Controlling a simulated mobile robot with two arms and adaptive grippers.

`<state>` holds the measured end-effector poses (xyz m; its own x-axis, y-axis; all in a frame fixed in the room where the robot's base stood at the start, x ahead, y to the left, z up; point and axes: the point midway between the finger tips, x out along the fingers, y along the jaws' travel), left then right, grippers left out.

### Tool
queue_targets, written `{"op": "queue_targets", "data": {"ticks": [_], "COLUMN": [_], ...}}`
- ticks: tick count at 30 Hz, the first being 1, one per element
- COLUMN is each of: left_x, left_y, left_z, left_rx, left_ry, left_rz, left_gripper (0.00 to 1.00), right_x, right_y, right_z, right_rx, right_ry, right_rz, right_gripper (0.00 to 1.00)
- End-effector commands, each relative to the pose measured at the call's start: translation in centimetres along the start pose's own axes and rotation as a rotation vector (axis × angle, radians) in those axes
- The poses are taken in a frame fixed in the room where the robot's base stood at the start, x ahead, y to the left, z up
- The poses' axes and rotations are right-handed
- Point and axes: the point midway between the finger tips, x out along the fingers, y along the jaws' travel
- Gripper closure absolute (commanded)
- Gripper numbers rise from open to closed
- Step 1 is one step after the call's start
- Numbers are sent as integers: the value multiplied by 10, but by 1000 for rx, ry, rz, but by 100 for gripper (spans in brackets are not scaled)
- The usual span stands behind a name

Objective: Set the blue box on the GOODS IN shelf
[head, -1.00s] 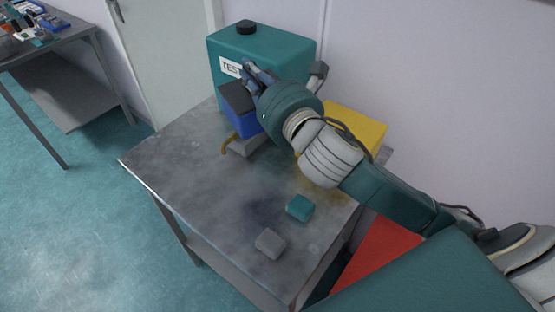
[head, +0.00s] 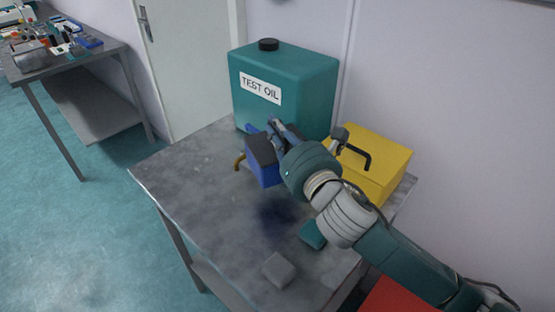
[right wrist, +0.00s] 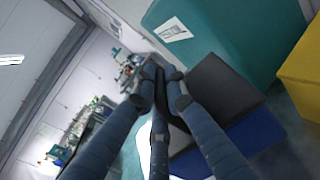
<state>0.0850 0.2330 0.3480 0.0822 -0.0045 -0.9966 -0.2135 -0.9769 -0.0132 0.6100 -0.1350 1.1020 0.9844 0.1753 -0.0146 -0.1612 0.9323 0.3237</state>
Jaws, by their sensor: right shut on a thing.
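The blue box (head: 264,171) has a dark top and is held above the metal table, with a dark shadow on the tabletop below it. My right gripper (head: 272,132) is shut on it, its fingers at the box's upper right edge. In the right wrist view the box's blue side (right wrist: 254,134) shows beside the fingers of my right gripper (right wrist: 162,80). My left gripper is not in view. No shelf marked GOODS IN shows.
A teal TEST OIL can (head: 300,82) stands at the table's back. A yellow box (head: 385,160) with a black handle is at the right. Grey (head: 279,270) and teal (head: 313,234) blocks lie near the front of the metal table (head: 175,180). Another table (head: 105,52) stands far left.

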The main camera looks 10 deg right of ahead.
Motion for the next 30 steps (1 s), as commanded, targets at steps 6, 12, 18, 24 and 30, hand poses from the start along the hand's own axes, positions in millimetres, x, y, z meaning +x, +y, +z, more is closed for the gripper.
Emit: {"op": "queue_targets", "data": {"ticks": [6,12,18,24,30], "left_x": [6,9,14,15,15], "left_y": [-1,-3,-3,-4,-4], "left_z": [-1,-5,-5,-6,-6], "left_rx": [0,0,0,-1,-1], "left_ry": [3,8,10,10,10], "left_rz": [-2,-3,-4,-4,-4], "left_gripper": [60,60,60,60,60], "right_x": [0,1,1,1,1], "right_y": [-10,-16,-25,-26,-27], "right_z": [-30,-45,-71,-75,-79], "right_rx": [2,1,2,0,0], "right_ry": [-7,-6,-6,-8,-1], "right_rz": [3,1,2,3,0], "right_gripper": [100,100,100,100,71]}}
